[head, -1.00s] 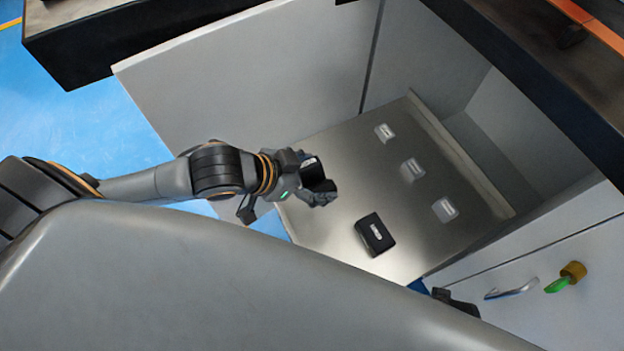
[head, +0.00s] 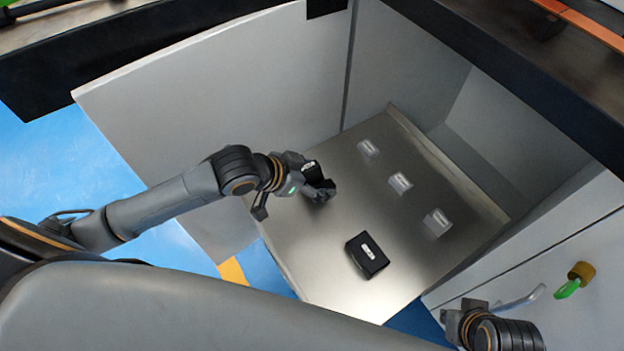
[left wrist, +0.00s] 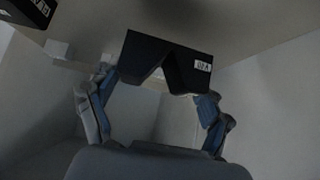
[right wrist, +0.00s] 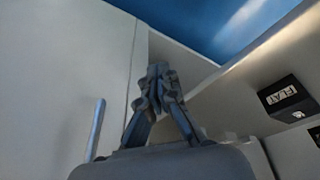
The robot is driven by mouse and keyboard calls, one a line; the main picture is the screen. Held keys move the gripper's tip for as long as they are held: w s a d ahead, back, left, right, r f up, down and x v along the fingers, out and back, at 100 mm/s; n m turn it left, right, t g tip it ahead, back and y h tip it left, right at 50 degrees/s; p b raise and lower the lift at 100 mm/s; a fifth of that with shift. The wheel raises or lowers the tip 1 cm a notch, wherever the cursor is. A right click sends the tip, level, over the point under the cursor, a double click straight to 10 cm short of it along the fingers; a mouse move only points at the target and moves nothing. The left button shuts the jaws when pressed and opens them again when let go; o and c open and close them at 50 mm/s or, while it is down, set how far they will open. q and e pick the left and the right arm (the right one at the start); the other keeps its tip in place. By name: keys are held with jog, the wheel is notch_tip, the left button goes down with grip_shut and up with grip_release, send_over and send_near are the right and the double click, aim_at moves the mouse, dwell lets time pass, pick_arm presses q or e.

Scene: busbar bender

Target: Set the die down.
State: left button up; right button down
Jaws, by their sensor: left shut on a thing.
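A black die with a V-shaped notch and a small white label (left wrist: 168,62) is between the fingers of my left gripper (left wrist: 160,92). In the head view, my left gripper (head: 320,190) is over the left part of the metal shelf (head: 325,270), with the held die (head: 312,169) partly hidden by the fingers. I cannot tell whether the die touches the shelf. A second black die (head: 367,256), labelled FLAT in the right wrist view (right wrist: 288,97), lies on the shelf's near part. My right gripper (head: 466,312) is near the cabinet front; its fingers (right wrist: 158,75) are together and empty.
Several pale marked pads (head: 401,182) lie in a row along the shelf's back right. A grey panel (head: 220,110) stands left of the shelf. A cabinet front with a handle (head: 522,300) and a green key (head: 568,289) is at the right. The shelf's middle is bare.

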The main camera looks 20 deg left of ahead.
aim_at(316, 184)
pick_arm(q)
jog(key=shift+w+f, duration=0.15)
jog(key=shift+w, duration=0.2)
notch_tip(316, 184, down, 3)
jog(key=shift+f+b, duration=0.15)
jog(key=shift+b, duration=0.75)
pick_arm(e)
jog(key=shift+s+f, duration=0.15)
jog(key=shift+f, duration=0.1)
pick_arm(q)
jog(key=o, duration=1.8)
jog(key=shift+f, duration=0.15)
